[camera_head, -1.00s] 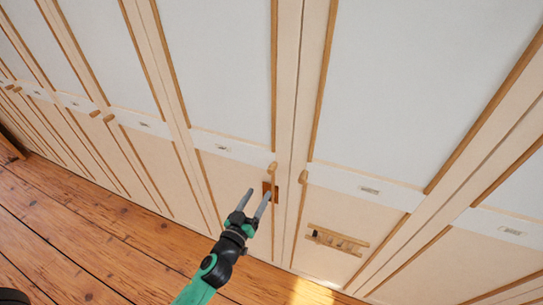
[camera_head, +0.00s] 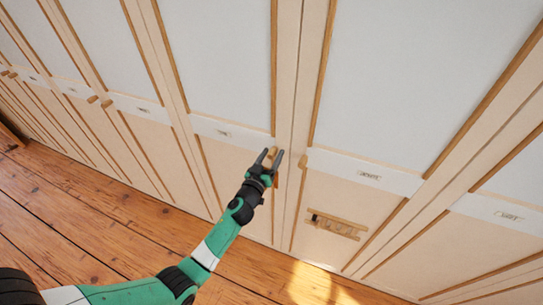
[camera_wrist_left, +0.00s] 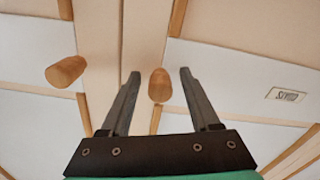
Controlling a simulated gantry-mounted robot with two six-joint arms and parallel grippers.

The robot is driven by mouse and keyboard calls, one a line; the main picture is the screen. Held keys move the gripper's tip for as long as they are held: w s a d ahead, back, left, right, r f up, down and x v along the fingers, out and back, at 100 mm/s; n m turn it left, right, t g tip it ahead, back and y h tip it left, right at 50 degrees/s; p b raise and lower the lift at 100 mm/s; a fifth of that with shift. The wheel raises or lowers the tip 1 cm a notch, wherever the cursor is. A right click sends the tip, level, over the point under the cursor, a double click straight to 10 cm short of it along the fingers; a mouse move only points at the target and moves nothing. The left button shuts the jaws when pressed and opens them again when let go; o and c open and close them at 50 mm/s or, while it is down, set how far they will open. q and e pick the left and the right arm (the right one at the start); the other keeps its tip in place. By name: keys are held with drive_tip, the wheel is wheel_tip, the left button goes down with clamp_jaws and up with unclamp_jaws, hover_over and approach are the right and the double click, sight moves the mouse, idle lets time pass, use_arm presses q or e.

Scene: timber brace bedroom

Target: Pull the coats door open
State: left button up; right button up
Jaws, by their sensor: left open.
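The coats door (camera_head: 225,60) is a pale panelled cupboard door, flush with its neighbours and shut. Its label (camera_head: 225,133) is too small to read in the head view; in the wrist view the label (camera_wrist_left: 287,95) is upside down and looks like COATS. Its round wooden knob (camera_wrist_left: 158,85) sits at the door's edge. My left gripper (camera_head: 271,153) is open, with a finger on each side of this knob; I cannot tell whether they touch it. The adjoining door's knob (camera_wrist_left: 65,71) is outside the fingers. My right gripper is not in view.
The adjoining door (camera_head: 405,80) to the right also has a label (camera_head: 369,177). A small wooden ladder-like piece (camera_head: 337,226) is on its lower panel. More doors with knobs run off left. The plank floor (camera_head: 90,225) in front is clear.

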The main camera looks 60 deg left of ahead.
use_arm(q)
clamp_jaws()
idle(1.4)
